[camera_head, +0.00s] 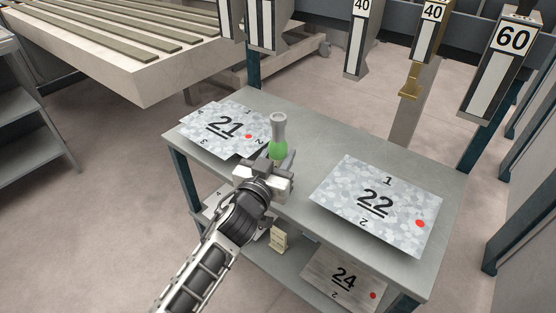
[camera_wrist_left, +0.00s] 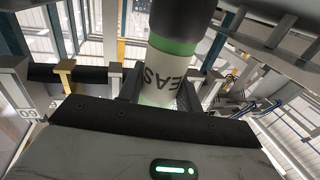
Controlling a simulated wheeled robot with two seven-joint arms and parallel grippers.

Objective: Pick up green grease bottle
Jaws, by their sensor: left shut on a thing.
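The green grease bottle (camera_head: 279,149) is upright over the grey table, with a green body and a pale, narrower top. My left gripper (camera_head: 277,167) is shut on it, with the fingers around its lower part. The lower part is hidden by the gripper in the head view. In the left wrist view the bottle (camera_wrist_left: 165,72) rises between the fingers, showing a white band with dark letters and a green ring. I cannot tell whether its base touches the table. My right gripper is not in view.
The grey table (camera_head: 305,140) carries sheet 21 (camera_head: 218,137) on the left and sheet 22 (camera_head: 352,207) on the right. Sheet 24 (camera_head: 325,278) lies on the lower shelf near a small beige card (camera_head: 279,239). Posts numbered 40 and 60 stand behind. The table's back middle is clear.

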